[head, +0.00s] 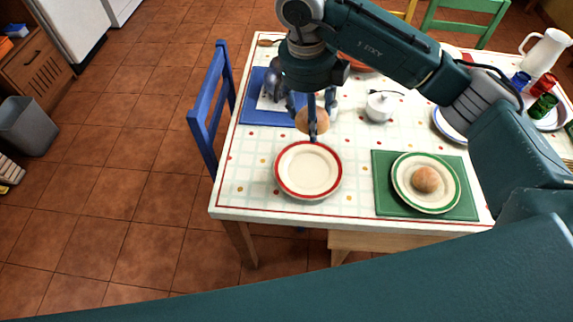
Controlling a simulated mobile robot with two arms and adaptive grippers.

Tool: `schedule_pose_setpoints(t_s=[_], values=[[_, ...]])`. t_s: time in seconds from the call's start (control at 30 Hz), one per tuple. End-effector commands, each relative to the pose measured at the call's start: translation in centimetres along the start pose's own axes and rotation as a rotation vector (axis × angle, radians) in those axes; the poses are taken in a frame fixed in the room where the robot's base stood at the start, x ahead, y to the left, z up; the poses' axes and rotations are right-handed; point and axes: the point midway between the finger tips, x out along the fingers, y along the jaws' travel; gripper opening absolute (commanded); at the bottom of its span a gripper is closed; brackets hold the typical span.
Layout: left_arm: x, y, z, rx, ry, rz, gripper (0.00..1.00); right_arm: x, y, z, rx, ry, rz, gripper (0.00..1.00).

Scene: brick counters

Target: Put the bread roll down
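A round brown bread roll (322,122) is in my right gripper (312,119), whose fingers reach down around it. One dark finger covers the middle of the roll. The roll appears just beyond the far rim of an empty white plate with a red rim (308,171); its height above the table is hard to tell. A second bread roll (425,179) rests on a green-rimmed plate (399,188) on a green mat (388,204). My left gripper is not in view.
A blue mat (253,108) lies at the table's left, with a blue chair (211,105) beside it. A white sugar bowl (379,107) stands right of the gripper. A white jug (541,53) and coloured cups stand at the far right. The front left table corner is clear.

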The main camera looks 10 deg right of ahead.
Motion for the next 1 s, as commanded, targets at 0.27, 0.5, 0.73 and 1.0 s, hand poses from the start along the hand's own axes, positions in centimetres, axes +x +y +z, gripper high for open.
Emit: schedule_pose_setpoints(t_s=[0.27,0.5,0.73,1.0], values=[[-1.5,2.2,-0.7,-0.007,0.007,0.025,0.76,6.8,0.9,-0.2,0.001,0.009,0.001,0.38],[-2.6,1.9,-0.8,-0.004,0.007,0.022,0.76,12.6,1.6,-0.1,0.001,0.005,0.001,0.38],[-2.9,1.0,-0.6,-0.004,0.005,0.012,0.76,15.0,1.9,0.0,0.001,0.002,0.000,0.38],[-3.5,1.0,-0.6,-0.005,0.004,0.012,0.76,18.6,2.3,0.0,0.001,0.003,0.000,0.38]])
